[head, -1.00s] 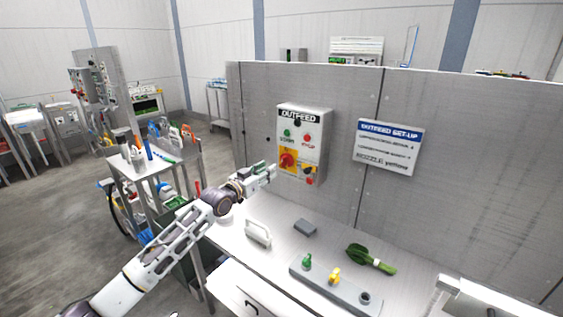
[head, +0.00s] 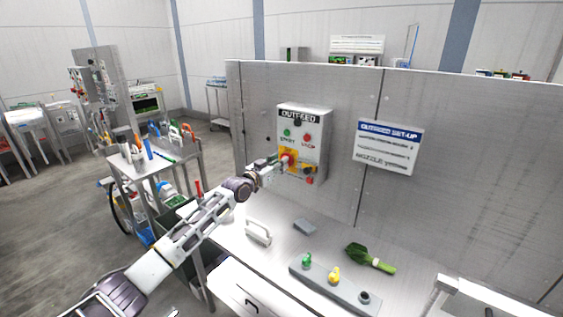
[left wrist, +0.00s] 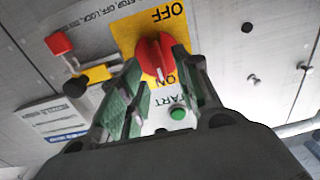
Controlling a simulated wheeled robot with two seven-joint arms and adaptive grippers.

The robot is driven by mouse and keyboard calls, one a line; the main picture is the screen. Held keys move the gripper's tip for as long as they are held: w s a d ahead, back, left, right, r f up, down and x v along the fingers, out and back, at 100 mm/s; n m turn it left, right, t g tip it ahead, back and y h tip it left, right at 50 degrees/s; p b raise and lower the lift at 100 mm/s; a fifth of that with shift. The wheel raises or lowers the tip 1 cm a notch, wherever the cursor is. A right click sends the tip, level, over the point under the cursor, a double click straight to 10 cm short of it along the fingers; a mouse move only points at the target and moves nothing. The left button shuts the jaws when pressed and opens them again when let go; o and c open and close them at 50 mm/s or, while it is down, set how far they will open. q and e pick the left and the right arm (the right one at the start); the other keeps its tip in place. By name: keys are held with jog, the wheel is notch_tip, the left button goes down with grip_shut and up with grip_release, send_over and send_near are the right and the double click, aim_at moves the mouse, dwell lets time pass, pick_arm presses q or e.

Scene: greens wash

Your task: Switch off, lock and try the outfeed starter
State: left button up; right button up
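The outfeed starter box (head: 318,146) is on the grey panel, with a green START button (head: 287,132) and a red STOP button (head: 307,137). Its red rotary knob (left wrist: 158,55) sits on a yellow plate (left wrist: 126,36) marked OFF and ON; a white mark on the knob lies on the ON side. My left gripper (head: 283,161) is at the knob. In the left wrist view its green-padded fingers (left wrist: 160,88) are apart, with the knob ahead between the tips; contact cannot be told. A red block (left wrist: 60,43), perhaps a padlock, sits beside the plate. My right gripper is out of view.
Below, the bench holds a white handle (head: 257,232), a grey block (head: 305,226), a green brush-like thing (head: 370,259) and a grey strip (head: 318,284) with green and yellow nozzles. A set-up sign (head: 388,146) hangs right of the box. A tool cart (head: 150,165) stands left.

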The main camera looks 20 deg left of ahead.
pick_arm(q)
jog(key=shift+x, duration=1.05)
grip_shut()
